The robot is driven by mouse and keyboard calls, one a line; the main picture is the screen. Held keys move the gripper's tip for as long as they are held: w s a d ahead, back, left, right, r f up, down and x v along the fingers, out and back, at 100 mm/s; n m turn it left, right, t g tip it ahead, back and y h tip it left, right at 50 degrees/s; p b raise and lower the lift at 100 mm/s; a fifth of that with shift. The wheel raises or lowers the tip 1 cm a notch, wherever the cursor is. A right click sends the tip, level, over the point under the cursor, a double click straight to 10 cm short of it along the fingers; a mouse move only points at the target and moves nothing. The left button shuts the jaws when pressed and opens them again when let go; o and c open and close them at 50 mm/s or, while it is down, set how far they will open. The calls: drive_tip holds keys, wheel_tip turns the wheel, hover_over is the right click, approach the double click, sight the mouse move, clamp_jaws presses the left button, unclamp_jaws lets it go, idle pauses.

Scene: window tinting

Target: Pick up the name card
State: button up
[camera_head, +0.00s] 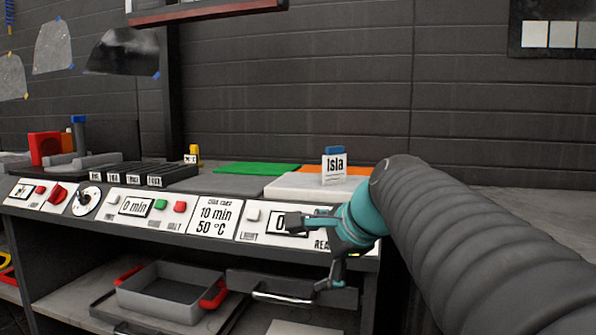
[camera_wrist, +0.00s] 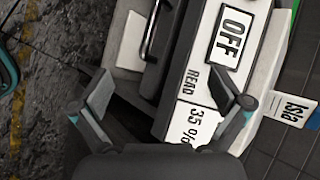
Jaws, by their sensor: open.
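The name card (camera_head: 335,168) is a small white card reading "Isla", upright with a blue piece (camera_head: 335,150) at its top. It stands on the white pad at the right of the bench. It also shows at the right edge of the wrist view (camera_wrist: 293,110), lying sideways in that picture. My gripper (camera_head: 318,254) is open and empty, in front of the bench's panel, below and nearer than the card. In the wrist view my two fingers (camera_wrist: 166,104) are spread apart, with the panel between and beyond them and the card outside them to the right.
The white pad (camera_head: 290,188) lies beside a green mat (camera_head: 256,168), with an orange one (camera_head: 352,170) behind. Several black slots with name labels (camera_head: 125,181) stand at left. Below, a drawer handle (camera_head: 285,296) juts out near my gripper, and a grey tray (camera_head: 165,296) sits on the shelf.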

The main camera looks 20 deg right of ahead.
drive_tip(key=w+d+r+m+t, duration=0.2)
drive_tip(key=w+d+r+m, duration=0.3)
drive_tip(key=d+r+m, duration=0.2)
drive_tip(key=m+t, duration=0.4)
drive_tip(key=m, duration=0.4)
approach(337, 155)
drive_tip(key=b+x, duration=0.1)
drive_tip(key=x, duration=0.4)
drive_tip(key=shift+w+f, duration=0.1)
drive_tip(key=shift+f, duration=0.15)
drive_tip(key=shift+a+x, duration=0.1)
drive_tip(key=shift+x, duration=1.25)
drive_tip(key=shift+a+x, duration=0.15)
drive_tip(key=shift+x, duration=1.15)
drive_tip(key=shift+r, duration=0.15)
drive_tip(key=c, duration=1.1)
drive_tip(key=shift+r, duration=0.1)
